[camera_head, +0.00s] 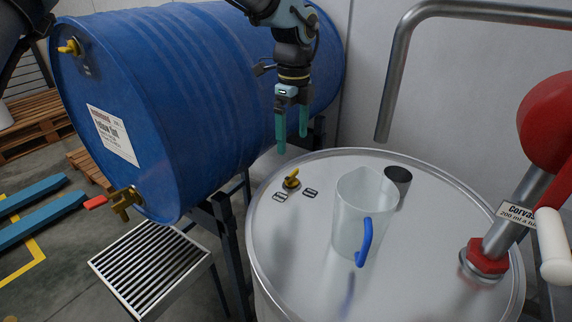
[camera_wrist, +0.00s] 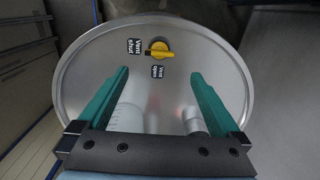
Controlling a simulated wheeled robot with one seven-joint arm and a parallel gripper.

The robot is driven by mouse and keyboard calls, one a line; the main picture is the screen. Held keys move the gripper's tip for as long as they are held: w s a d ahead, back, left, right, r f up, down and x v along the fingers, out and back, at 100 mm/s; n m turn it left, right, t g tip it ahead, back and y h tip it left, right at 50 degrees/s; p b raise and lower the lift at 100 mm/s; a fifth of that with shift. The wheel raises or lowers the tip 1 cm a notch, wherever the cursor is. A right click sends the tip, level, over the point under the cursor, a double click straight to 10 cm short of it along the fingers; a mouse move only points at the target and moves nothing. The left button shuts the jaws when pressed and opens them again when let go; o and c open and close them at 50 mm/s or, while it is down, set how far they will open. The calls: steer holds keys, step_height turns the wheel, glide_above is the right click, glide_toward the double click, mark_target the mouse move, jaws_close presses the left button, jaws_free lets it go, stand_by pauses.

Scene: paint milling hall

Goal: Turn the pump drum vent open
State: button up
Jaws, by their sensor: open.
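The pump drum vent (camera_head: 291,180) is a small yellow-handled valve on the left part of the silver drum's lid (camera_head: 300,235). In the wrist view the vent (camera_wrist: 158,50) sits near the rim, its handle lying roughly left-right, one end towards the "Vent shut" label (camera_wrist: 134,46). The "Vent open" label (camera_wrist: 157,72) is below it. My gripper (camera_head: 292,143) points down above the vent, its two green fingers apart and empty. In the wrist view the vent shows just beyond the gap between the fingertips (camera_wrist: 160,73), not touched.
A clear jug (camera_head: 350,215) with a blue handle stands on the lid, right of the vent. A red pump (camera_head: 487,256) rises at the right. A blue drum (camera_head: 190,95) lies on a stand at the left, beside a grated tray (camera_head: 145,262).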

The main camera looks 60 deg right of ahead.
mark_target(292, 173)
step_height(292, 173, down, 10)
steer(key=shift+r+p, duration=0.15)
steer(key=shift+p, duration=1.1)
steer(key=c, duration=1.3)
